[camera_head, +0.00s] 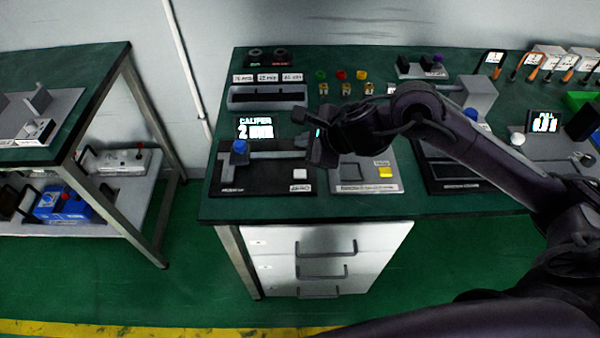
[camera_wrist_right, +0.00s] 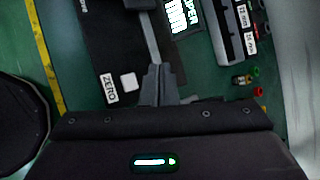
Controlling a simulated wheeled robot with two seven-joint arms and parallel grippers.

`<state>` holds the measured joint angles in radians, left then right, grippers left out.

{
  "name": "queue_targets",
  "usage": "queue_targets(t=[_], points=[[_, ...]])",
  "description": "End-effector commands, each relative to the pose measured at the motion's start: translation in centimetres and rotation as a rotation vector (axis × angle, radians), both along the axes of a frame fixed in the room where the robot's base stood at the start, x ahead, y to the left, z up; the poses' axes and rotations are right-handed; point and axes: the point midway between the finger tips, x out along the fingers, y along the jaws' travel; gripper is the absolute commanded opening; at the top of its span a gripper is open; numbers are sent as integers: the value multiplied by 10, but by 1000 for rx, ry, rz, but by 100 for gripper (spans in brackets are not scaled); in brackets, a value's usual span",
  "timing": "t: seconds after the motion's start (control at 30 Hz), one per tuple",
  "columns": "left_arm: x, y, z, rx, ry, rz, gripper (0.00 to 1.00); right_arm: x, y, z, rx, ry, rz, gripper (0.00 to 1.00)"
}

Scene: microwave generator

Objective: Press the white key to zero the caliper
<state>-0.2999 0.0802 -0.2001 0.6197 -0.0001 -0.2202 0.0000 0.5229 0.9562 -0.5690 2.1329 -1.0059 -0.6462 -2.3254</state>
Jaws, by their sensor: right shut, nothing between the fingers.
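The caliper station (camera_head: 230,182) is a black base with a grey beam, a blue knob (camera_head: 239,147) and a square white key (camera_head: 300,174) at its front right, beside a ZERO label. Its display (camera_head: 255,128) reads 2 mm. My right gripper (camera_head: 305,145) is shut and empty, over the right end of the beam, behind the key in the head view. In the right wrist view the shut fingers (camera_wrist_right: 158,76) appear just right of the white key (camera_wrist_right: 128,82), apart from it in the picture; their height above it is unclear. My left gripper is out of view.
A grey panel with a yellow key (camera_head: 385,172) stands right of the caliper station, partly behind my right arm. Drawers (camera_head: 325,250) are under the green table.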

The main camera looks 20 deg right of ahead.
Motion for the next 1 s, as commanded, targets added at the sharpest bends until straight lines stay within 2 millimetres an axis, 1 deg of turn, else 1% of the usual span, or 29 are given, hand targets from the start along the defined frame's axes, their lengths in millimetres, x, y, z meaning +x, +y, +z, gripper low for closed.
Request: queue_targets(t=[0.03,0.17,0.37,0.5,0.67,1.0], points=[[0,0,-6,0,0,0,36,0,0,-8,0,2,-1,0],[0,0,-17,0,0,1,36,0,0,-24,2,2,-2,0],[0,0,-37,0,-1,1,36,0,0,-55,1,3,-3,0],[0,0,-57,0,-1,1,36,0,0,-73,-1,-1,-2,0],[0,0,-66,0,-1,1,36,0,0,-80,0,-2,-1,0],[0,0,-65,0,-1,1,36,0,0,-79,1,-1,-1,0]])
